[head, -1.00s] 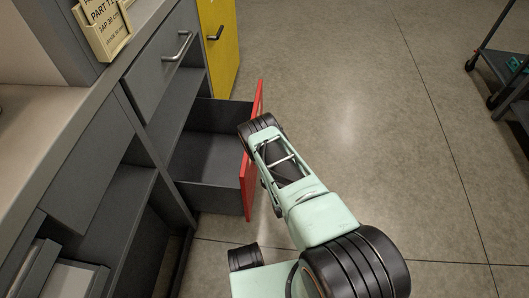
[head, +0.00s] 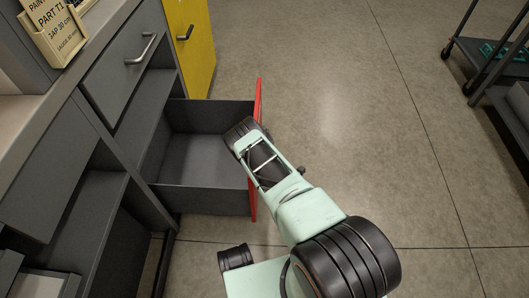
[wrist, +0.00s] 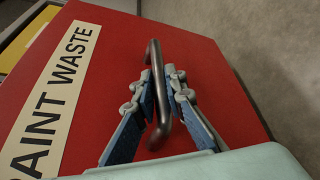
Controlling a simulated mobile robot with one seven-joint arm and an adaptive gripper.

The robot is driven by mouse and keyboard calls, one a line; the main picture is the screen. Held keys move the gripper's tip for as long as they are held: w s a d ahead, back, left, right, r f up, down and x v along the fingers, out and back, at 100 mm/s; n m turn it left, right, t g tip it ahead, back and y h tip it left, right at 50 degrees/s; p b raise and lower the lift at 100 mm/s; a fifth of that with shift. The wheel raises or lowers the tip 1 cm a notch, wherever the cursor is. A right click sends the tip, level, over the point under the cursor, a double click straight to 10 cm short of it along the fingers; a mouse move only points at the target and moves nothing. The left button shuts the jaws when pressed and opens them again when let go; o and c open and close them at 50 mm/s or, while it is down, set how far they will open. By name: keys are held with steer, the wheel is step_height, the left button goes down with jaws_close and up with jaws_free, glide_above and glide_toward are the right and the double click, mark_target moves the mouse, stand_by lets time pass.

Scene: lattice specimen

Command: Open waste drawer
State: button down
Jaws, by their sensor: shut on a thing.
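The waste drawer (head: 197,160) is pulled well out of the grey cabinet, and its grey inside looks empty. Its red front (head: 257,100) stands out over the floor. In the wrist view the red front (wrist: 215,80) carries a "PAINT WASTE" label (wrist: 60,75), partly cut off at the left. My gripper (wrist: 158,76) is shut on the dark bar handle (wrist: 153,50), with one finger on each side of it. In the head view my arm covers part of the red front, and the handle and fingers are hidden.
A closed grey drawer (head: 120,65) with a bar handle is above and to the left. A yellow cabinet front (head: 190,45) stands beyond. Dark carts (head: 490,65) are at the far right. The concrete floor (head: 340,90) between is clear.

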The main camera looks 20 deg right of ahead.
steer(key=shift+s+d+f, duration=0.1)
steer(key=shift+s+d, duration=0.05)
steer(key=shift+d, duration=0.05)
steer(key=c, duration=2)
jaws_free()
steer(key=shift+o, duration=0.2)
step_height(320, 180, up, 10)
steer(key=shift+r, duration=0.15)
